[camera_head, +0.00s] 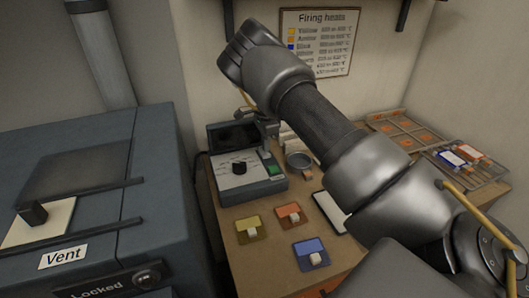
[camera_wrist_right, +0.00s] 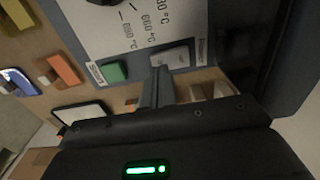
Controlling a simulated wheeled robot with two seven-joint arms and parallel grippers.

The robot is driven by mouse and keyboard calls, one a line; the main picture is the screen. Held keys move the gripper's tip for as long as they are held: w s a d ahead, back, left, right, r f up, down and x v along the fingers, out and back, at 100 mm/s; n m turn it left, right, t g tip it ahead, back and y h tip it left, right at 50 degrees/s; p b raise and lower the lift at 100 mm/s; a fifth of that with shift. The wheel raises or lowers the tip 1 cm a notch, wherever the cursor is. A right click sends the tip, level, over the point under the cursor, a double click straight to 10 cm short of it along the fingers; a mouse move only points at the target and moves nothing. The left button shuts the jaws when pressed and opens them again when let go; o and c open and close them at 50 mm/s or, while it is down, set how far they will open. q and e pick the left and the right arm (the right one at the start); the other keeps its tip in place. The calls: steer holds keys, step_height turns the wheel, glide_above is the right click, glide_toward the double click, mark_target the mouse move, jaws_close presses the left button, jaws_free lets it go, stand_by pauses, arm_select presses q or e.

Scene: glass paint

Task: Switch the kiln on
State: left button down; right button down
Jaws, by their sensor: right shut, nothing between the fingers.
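The kiln (camera_head: 165,200) is the large blue-grey box at the left, with a "Vent" plate and a "Locked" plate. A control box (camera_head: 235,195) stands on the table beside it, with a black dial (camera_head: 239,168) and a green button (camera_head: 275,169). The wrist view shows the green button (camera_wrist_right: 113,71) and a grey button (camera_wrist_right: 170,58) along the panel's edge, beside temperature marks. My right gripper (camera_head: 271,138) is shut and empty at the control box. Its fingertips (camera_wrist_right: 160,74) are close to the grey button; contact is unclear. My left gripper is out of view.
Yellow (camera_head: 249,232), orange (camera_head: 291,218) and blue (camera_head: 311,258) pieces lie in front of the control box. A rack of tiles (camera_head: 408,127) is at the back right. My right arm crosses over the table.

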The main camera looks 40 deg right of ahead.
mark_target(266, 154)
steer(key=shift+f+b, duration=0.5)
steer(key=shift+f, duration=0.45)
stand_by(1.0)
steer(key=shift+r, duration=0.1)
steer(key=shift+r+p, duration=2.6)
steer(key=shift+r, duration=0.85)
